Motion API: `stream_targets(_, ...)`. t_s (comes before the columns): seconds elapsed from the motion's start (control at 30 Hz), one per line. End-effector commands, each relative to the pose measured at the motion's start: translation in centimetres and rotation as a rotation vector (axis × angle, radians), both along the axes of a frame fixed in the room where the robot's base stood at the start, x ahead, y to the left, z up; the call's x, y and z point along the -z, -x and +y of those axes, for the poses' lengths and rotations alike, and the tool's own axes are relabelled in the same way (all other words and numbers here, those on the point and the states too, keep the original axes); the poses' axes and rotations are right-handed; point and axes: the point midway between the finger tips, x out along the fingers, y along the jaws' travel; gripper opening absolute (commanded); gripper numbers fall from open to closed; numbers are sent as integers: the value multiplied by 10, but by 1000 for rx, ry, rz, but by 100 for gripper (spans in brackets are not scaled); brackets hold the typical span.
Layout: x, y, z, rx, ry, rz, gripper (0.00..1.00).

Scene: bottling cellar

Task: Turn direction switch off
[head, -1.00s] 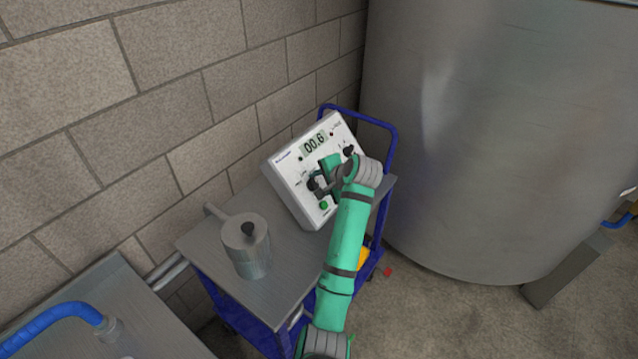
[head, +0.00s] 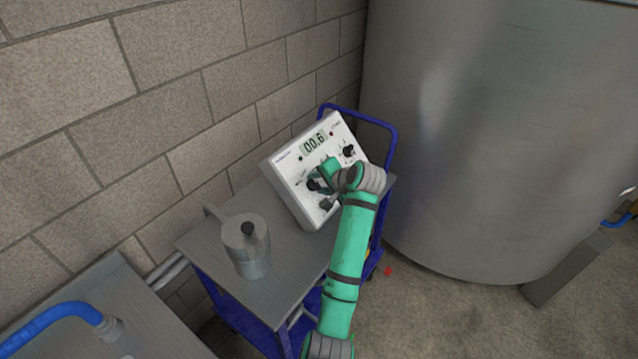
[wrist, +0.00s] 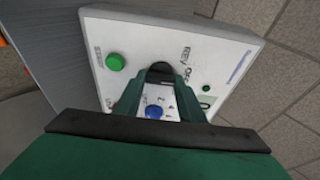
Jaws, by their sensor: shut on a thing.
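The white control box (head: 292,178) stands tilted on the cart, its display (head: 313,143) reading about 00.6. The direction switch (wrist: 160,70) is a black knob with the marks REV and OFF beside it in the wrist view. My gripper (wrist: 160,76) has its two green fingers closed on either side of this knob. In the head view my gripper (head: 317,183) is at the lower left part of the panel, where a dark knob shows beside it. Most of the knob and its pointer are hidden, so its exact setting cannot be told.
A green button (wrist: 115,61) and a blue button (wrist: 154,112) lie close to my fingers. Another black knob (head: 348,151) is at the panel's upper right. A metal pot (head: 246,251) stands on the blue cart (head: 205,238). A brick wall and a large steel tank (head: 480,130) border the cart.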

Motion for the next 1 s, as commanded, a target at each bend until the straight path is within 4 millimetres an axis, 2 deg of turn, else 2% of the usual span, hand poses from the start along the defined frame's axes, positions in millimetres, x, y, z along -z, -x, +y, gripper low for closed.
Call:
stream_targets(0.03, 2, 1, 1, -3, 0, 5, 43)
stream_targets(0.1, 2, 1, 1, -3, 0, 5, 55)
stream_targets(0.47, -2, 3, -2, 0, 0, 2, 55)
stream_targets(0.57, -9, 9, -7, 1, 0, 0, 55)
stream_targets(1.0, -58, 58, -39, 2, 0, 1, 55)
